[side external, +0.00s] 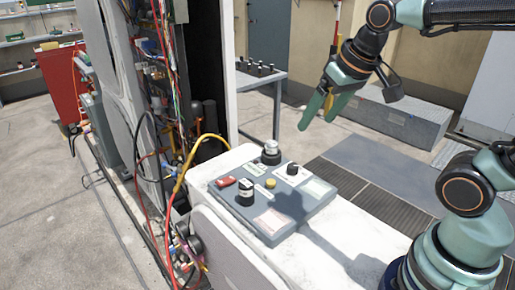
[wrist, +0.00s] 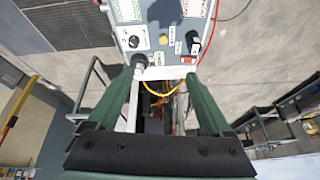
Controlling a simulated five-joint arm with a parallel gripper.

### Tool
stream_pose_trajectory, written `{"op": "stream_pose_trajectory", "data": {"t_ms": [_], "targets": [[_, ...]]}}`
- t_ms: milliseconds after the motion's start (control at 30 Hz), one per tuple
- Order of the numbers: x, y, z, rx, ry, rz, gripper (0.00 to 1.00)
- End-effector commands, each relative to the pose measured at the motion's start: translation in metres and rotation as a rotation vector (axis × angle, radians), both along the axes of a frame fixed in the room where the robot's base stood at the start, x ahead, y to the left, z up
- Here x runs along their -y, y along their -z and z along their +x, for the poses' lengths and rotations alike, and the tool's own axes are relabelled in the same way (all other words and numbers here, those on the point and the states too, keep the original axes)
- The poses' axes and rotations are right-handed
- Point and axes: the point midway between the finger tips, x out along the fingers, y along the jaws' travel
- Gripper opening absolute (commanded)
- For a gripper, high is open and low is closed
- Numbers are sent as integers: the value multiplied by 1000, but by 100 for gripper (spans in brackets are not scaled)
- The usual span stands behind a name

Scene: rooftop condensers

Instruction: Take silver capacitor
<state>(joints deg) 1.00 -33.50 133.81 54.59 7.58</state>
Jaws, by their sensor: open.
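The silver capacitor (side external: 271,147) stands upright in a dark round base at the far corner of the grey panel (side external: 300,208). In the wrist view, a dark round thing with a pale top, which looks like the capacitor (wrist: 139,60), is near the left fingertip. My gripper (side external: 317,122) is open and empty, above and to the right of the capacitor in the side view and apart from it. In the wrist view its two green fingers (wrist: 158,76) are spread, with a yellow hose seen beyond between them.
The panel also bears a black cylinder with a pale top (side external: 246,190), a black knob (side external: 292,169), a yellow button (side external: 270,183) and a red switch (side external: 224,182). An open wired cabinet (side external: 160,90) and a yellow hose (side external: 187,160) are at left.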

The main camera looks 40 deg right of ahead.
Motion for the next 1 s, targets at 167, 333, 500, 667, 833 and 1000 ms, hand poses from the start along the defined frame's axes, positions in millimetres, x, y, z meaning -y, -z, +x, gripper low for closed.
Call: {"op": "stream_pose_trajectory", "data": {"t_ms": [167,333,500,667,833,1000], "targets": [[10,-14,42,-80,198,74,84],[22,-16,83,-147,392,135,84],[35,-7,124,-212,587,186,84],[49,12,160,-269,776,223,84],[65,40,191,-325,974,252,84],[76,67,210,-361,1126,268,84]]}}
